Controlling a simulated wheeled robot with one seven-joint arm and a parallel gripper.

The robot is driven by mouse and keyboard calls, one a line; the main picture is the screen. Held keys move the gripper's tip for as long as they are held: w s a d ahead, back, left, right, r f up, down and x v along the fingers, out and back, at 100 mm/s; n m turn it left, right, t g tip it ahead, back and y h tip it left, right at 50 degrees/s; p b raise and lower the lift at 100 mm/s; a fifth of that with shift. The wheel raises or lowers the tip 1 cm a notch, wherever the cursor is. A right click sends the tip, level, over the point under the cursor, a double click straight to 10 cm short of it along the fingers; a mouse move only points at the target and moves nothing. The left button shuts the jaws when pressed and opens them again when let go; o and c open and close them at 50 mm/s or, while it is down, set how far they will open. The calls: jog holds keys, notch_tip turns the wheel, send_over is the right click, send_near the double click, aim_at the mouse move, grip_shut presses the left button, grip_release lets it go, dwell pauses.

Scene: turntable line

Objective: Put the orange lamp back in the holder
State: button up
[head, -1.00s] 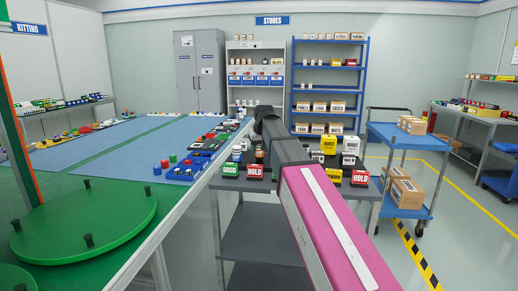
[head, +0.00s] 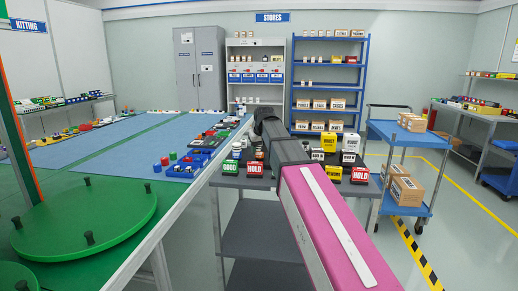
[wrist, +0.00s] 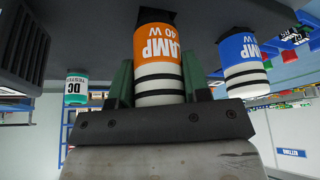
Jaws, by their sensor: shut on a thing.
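The orange lamp (wrist: 158,55) is a cylinder with white and black bands, shown upside down in the wrist view. My gripper (wrist: 158,88) is shut on it, one dark green finger on each side. The lamp's far end meets a dark part (wrist: 155,17) below a dark grey surface (wrist: 225,10); I cannot tell whether it is in the holder or just close to it. A blue lamp (wrist: 242,62) of the same kind stands beside it at the right, apart from the finger. In the head view my own arm hides the gripper and the orange lamp.
A teal-and-white bottle (wrist: 76,88) and a dark block (wrist: 38,45) are at the left in the wrist view. In the head view, a grey table (head: 262,208) bears several sign blocks, including a red HOLD block (head: 361,174). A blue cart (head: 405,135) stands right of it.

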jog(key=shift+f, duration=0.45)
jog(key=o, duration=1.2)
